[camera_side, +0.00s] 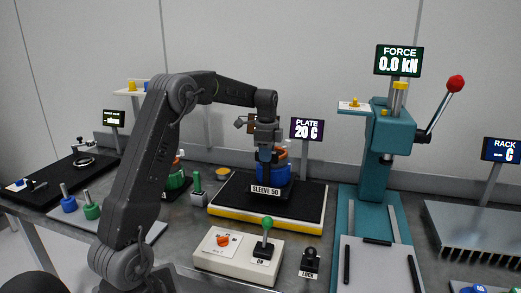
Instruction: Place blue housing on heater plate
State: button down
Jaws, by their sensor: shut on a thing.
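The blue housing (268,187) is at the black heater plate (307,199), upright behind the "SLEEVE 50" label. Copper-orange windings or a ring show at its top right. My gripper (265,152) is right above it, pointing down, with its jaws shut on the housing's upper part. The fingertips are partly hidden. The housing's base is hidden by the label, so I cannot tell whether it touches the plate. The plate has a yellow and white front edge, and its display (306,129) reads 20 C.
A control box (238,250) with a green-knobbed lever stands in front of the plate, with a LOCK block (310,262) beside it. A teal press (378,150) stands to the right. A green housing (177,182) is to the left, behind my arm. The plate's right side is clear.

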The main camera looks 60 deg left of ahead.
aim_at(266, 164)
jog(key=shift+f, duration=1.7)
jog(key=c, duration=1.4)
grip_release()
jog(key=shift+f, duration=0.3)
jog(key=shift+c, duration=0.2)
jog(key=o, duration=0.4)
jog(key=shift+o, duration=0.2)
jog(key=shift+r, duration=0.1)
